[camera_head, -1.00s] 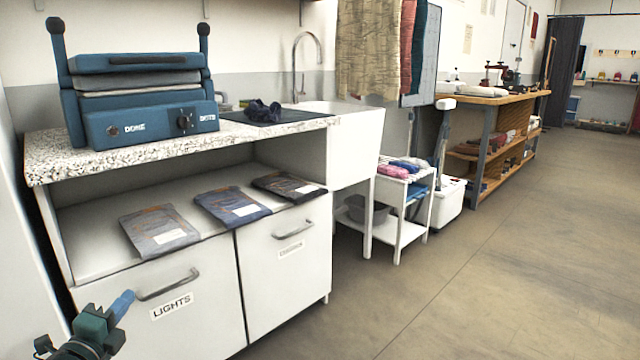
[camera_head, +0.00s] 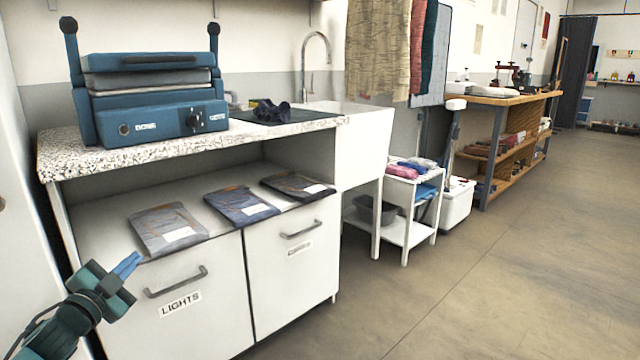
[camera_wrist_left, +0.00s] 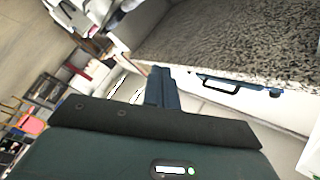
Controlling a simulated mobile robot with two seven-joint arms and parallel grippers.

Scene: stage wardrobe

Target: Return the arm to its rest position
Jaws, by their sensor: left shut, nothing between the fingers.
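My left gripper (camera_head: 128,264) is at the lower left of the head view, in front of the white cabinet and just above the handle of the door labelled "LIGHTS" (camera_head: 180,304). Its blue fingers are together with nothing between them. In the left wrist view the shut fingers (camera_wrist_left: 160,88) point toward the cabinet, below the edge of the speckled counter. The gripper appears apart from the cabinet in the head view. My right gripper is not in view.
Several flat packets (camera_head: 167,228) lie on the cabinet's open shelf. A blue press (camera_head: 160,100) stands on the speckled counter (camera_head: 100,160). A sink (camera_head: 362,140) and a white trolley (camera_head: 405,231) stand to the right. The floor (camera_head: 500,260) at right is clear.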

